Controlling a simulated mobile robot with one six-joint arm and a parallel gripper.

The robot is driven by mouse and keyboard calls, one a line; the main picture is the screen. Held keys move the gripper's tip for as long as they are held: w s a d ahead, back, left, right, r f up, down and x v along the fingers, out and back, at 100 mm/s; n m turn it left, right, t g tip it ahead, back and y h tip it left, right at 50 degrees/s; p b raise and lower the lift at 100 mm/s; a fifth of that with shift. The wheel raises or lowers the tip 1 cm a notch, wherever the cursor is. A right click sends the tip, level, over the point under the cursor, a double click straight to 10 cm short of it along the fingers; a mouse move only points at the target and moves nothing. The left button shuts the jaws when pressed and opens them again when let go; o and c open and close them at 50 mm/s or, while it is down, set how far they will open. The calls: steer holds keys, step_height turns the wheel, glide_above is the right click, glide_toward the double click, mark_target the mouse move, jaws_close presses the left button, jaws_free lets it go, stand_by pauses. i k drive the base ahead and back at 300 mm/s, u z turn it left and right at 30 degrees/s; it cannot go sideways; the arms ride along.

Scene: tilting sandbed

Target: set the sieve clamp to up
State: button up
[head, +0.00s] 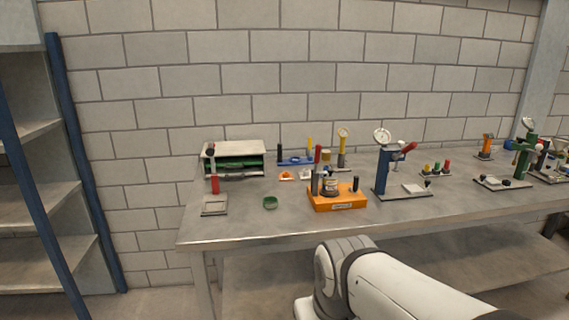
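I cannot tell for sure which item is the sieve clamp, as no readable label shows. An orange base (337,203) stands near the middle of the workbench, with upright posts, a red-topped lever (318,154) pointing up and a small dark round jar-like part (329,187) on it. To its left, a small stand with a red handle (215,185) hanging down is above a grey square plate (214,206). To its right is a blue stand (383,170) with a round dial and a red handle (405,151) slanting up. My gripper is not in view.
The bench's front left is clear. Shelves (40,205) stand left. My white arm is at the bottom.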

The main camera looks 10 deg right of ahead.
mark_target(318, 151)
steer(key=u, duration=0.1)
steer(key=k, duration=0.5)
steer(key=z, duration=0.8)
steer(key=i, duration=1.55)
steer(key=u, duration=0.6)
